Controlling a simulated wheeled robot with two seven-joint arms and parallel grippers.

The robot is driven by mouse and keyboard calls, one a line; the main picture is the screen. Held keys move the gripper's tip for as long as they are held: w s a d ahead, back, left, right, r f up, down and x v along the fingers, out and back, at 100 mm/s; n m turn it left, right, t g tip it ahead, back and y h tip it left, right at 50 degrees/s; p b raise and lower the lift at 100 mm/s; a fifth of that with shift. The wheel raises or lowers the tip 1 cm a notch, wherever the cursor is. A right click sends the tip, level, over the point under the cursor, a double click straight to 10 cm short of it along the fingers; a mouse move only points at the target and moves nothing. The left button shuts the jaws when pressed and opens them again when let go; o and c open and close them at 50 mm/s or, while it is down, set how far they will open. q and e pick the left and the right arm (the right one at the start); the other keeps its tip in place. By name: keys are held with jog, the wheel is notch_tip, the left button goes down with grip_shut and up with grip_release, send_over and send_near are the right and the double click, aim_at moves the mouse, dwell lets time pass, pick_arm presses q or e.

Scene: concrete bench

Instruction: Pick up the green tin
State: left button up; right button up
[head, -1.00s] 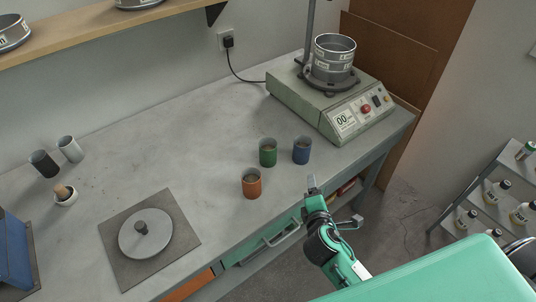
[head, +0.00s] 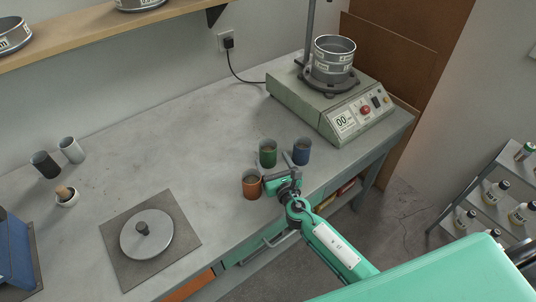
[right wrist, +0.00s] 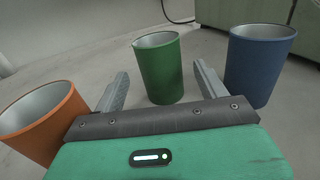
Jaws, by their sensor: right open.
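The green tin (head: 268,153) stands upright on the bench between the orange tin (head: 251,186) and the blue tin (head: 302,150). In the right wrist view the green tin (right wrist: 160,68) is just beyond the fingertips, roughly centred between them. My right gripper (head: 276,168) is open and empty, low over the bench on the near side of the green tin. In the wrist view its left finger is close to the orange tin (right wrist: 42,120) and its right finger is close to the blue tin (right wrist: 257,65). My left gripper is not in view.
A sieve shaker (head: 335,100) stands behind the tins at the back right. A square plate with a round lid (head: 147,234) lies at the left front. A mortar (head: 66,197) and two cups (head: 70,149) are farther left. The bench middle (head: 170,150) is clear.

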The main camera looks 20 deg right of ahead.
aim_at(265, 147)
jog(key=shift+w+a, duration=0.2)
jog(key=shift+w, duration=3.1)
jog(key=c, duration=1.2)
jog(key=shift+r, duration=0.1)
